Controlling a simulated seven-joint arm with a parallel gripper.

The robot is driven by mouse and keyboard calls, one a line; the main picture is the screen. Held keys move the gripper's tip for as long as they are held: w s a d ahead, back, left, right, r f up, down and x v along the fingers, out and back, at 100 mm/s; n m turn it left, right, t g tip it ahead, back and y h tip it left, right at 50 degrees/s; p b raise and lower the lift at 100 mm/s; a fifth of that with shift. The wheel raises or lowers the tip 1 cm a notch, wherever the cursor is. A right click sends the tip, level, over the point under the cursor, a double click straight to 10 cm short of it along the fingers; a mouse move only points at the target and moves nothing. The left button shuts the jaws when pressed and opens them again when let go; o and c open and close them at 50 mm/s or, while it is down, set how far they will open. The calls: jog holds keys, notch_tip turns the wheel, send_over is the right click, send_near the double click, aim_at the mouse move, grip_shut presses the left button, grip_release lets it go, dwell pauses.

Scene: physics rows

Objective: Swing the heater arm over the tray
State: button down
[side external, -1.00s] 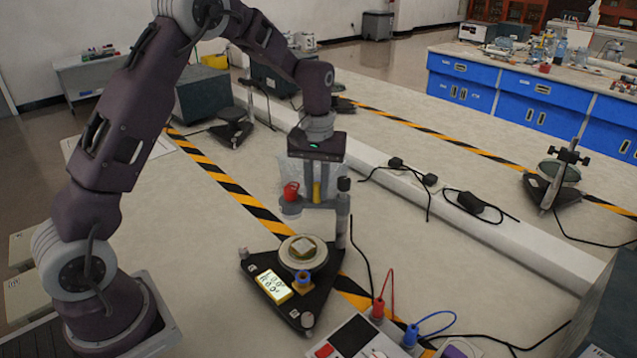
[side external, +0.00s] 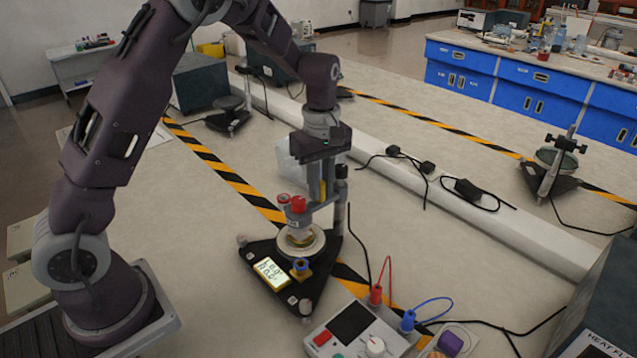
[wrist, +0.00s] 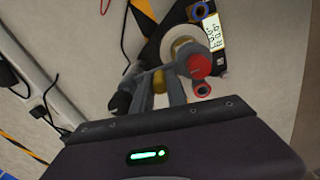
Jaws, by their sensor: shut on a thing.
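The heater arm (side external: 318,206) is a grey arm on a dark post, with a red-topped heater head (side external: 298,205) at its near end. The head is above the round pale tray (side external: 313,246) on the black triangular base and hides part of it. My gripper (side external: 321,190) points down and is shut on a yellow part of the heater arm. In the wrist view the yellow part (wrist: 159,82) shows between my fingers, with the red cap (wrist: 199,66) beside it and the tray (wrist: 182,48) partly covered. Any gap between head and tray is unclear.
A lit display (side external: 271,272) and a blue knob (side external: 301,265) sit on the base. A control box (side external: 355,328) with red and blue leads stands in front. A clear box (side external: 290,165) stands behind my gripper. The bench to the left is free.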

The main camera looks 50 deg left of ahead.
jog(key=shift+d+n, duration=0.2)
jog(key=shift+n, duration=0.1)
jog(key=c, duration=1.3)
grip_release()
notch_tip(320, 180, up, 7)
jog(key=shift+r, duration=0.1)
jog(key=s+d+r+m+t, duration=0.2)
jog(key=s+r+m, duration=0.2)
jog(key=s+r, duration=0.3)
jog(key=s+m+t, duration=0.1)
jog(key=s+m, duration=0.3)
jog(key=s, duration=0.2)
jog(key=s+d+m+t, duration=0.1)
jog(key=s+m, duration=0.3)
jog(key=s, duration=0.3)
jog(key=s+d+r+m+t, duration=0.1)
jog(key=s+m, duration=0.3)
jog(key=s, duration=0.3)
jog(key=shift+s+d+r+t, duration=0.1)
jog(key=shift+d+t, duration=0.1)
jog(key=shift+t, duration=0.1)
